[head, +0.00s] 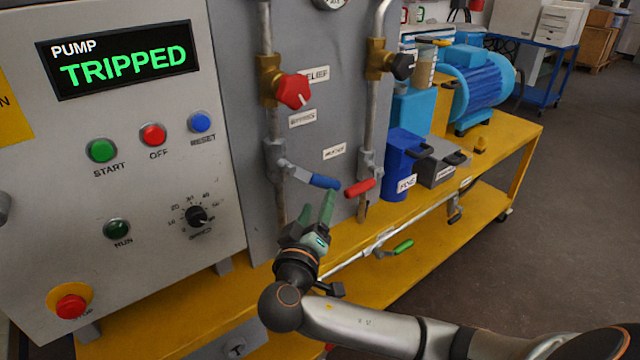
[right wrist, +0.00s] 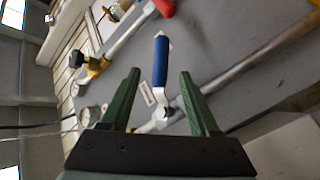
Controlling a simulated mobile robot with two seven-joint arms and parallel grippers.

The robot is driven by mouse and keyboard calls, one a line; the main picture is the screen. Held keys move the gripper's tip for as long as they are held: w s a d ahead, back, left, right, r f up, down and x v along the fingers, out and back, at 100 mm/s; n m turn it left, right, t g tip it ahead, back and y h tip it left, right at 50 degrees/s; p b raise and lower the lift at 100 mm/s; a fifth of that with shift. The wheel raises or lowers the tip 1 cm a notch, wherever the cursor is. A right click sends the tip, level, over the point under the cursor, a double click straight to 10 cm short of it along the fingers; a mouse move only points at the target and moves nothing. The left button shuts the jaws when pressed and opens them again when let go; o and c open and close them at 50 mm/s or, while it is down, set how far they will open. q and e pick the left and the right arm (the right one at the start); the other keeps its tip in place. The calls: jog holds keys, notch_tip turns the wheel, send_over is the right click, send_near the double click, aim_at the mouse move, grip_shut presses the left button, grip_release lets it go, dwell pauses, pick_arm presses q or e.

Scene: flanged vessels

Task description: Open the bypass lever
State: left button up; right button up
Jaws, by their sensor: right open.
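A blue-handled lever (head: 322,181) sits on the left pipe's valve, pointing right and slightly down. The small labels on the grey panel are blurred; the label (head: 302,118) above this lever may read bypass, but I cannot be sure. My right gripper (head: 315,212) is open just below the blue handle. In the right wrist view the blue handle (right wrist: 160,60) shows in the gap between the open green fingers (right wrist: 160,73). I cannot tell whether it lies between the fingers or beyond them. My left gripper is not in view.
A red-handled lever (head: 360,187) is close to the right of the blue one. A red knob (head: 292,90) and a black knob (head: 402,66) sit above. A green-handled lever (head: 403,247) is lower right. The control box (head: 120,190), display reading TRIPPED, stands left.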

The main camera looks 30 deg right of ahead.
aim_at(324, 187)
jog(key=x, duration=0.8)
jog(key=shift+w+d+f, duration=0.1)
jog(key=shift+w+d, duration=0.05)
jog(key=shift+w, duration=0.05)
grip_shut()
dwell(1.1)
